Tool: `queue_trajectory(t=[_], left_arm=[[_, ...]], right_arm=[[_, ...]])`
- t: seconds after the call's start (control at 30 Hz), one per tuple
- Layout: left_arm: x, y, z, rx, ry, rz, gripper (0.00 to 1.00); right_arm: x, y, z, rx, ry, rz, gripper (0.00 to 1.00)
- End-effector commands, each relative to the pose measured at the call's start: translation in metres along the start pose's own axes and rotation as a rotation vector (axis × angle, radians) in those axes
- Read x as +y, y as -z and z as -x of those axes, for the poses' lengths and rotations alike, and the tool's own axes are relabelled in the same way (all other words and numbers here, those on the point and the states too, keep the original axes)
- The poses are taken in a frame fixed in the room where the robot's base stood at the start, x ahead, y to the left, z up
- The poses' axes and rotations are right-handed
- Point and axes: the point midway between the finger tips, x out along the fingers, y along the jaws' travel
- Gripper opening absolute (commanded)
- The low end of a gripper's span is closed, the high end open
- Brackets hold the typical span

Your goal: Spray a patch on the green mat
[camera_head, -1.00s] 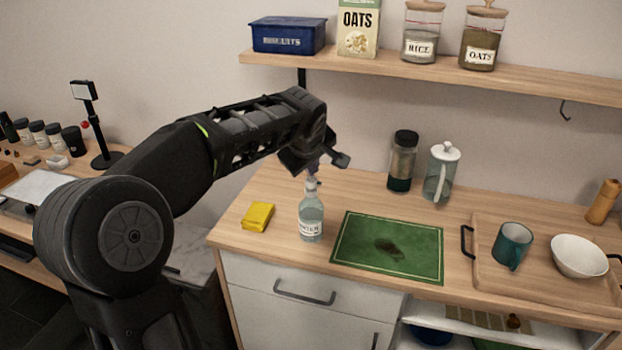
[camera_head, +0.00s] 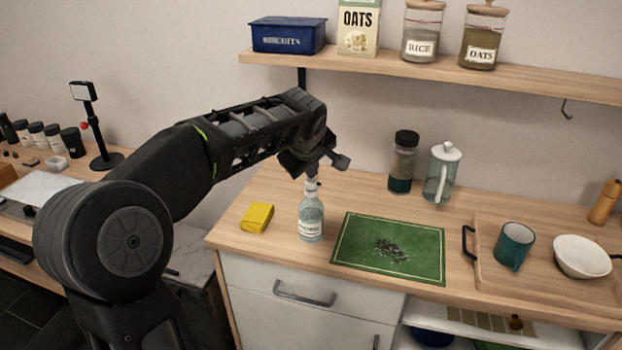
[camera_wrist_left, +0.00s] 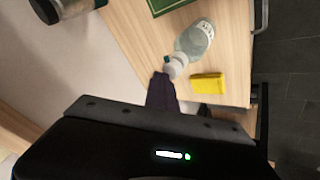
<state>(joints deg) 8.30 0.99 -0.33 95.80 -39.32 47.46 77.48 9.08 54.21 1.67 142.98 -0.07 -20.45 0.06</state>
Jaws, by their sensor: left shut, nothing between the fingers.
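A clear spray bottle (camera_head: 311,221) with a white label and pale top stands upright on the wooden counter, left of the green mat (camera_head: 350,255). A dark, speckled patch (camera_head: 392,250) lies near the middle of the mat. My left gripper (camera_head: 312,172) is shut and empty, right at the top of the bottle. In the left wrist view, my dark fingers (camera_wrist_left: 162,92) point at the bottle's pale head (camera_wrist_left: 175,67); I cannot tell whether they touch it. My right gripper is not in view.
A yellow sponge-like block (camera_head: 257,217) lies left of the bottle. A dark-lidded jar (camera_head: 402,160) and a glass jug (camera_head: 441,172) stand behind the mat. A wooden tray (camera_head: 540,278) with a teal mug (camera_head: 513,246) and a white bowl (camera_head: 580,257) is at right.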

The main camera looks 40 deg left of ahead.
Motion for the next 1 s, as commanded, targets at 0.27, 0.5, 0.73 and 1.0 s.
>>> queue_trajectory(t=[0.27, 0.5, 0.73, 1.0], left_arm=[[0.003, 0.003, 0.005, -0.001, 0.0, 0.0, 0.0], [0.004, 0.003, 0.006, 0.0, 0.0, 0.0, 0.0], [0.012, 0.011, 0.021, 0.0, -0.001, 0.001, 0.0], [0.025, 0.024, 0.045, 0.0, -0.001, 0.0, 0.0]], right_arm=[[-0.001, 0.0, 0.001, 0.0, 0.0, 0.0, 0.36], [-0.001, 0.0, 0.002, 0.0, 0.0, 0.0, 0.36], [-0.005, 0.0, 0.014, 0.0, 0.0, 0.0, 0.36], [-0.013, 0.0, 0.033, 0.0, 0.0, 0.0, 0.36]])
